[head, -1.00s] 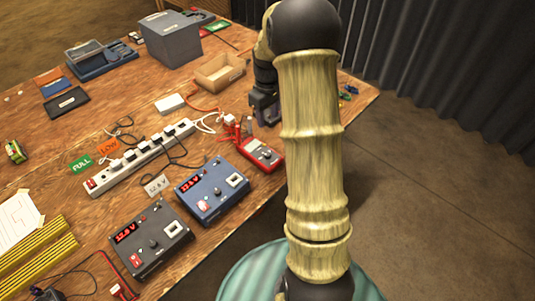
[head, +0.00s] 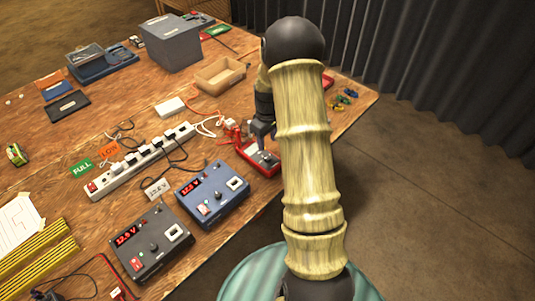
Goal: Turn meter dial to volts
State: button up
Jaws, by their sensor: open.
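The red meter (head: 247,151) lies near the table's right edge, right of the power strip. My gripper (head: 262,146) is over it, jaws pointing down, with its fingers close to the dial area. The gripper and arm hide part of the meter's face, so I cannot tell which way the dial points. I cannot tell whether the fingers touch the dial. The jaws look open.
A blue charger (head: 213,193) and a dark grey charger (head: 151,243) stand in front of the meter with lit red displays. A white power strip (head: 140,160) with cables lies to the left. Orange and white leads run near the meter.

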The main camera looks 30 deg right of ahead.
aim_at(267, 157)
notch_tip(267, 157, down, 8)
jog(key=shift+f, duration=0.1)
jog(key=shift+c, duration=0.3)
jog(key=c, duration=0.9)
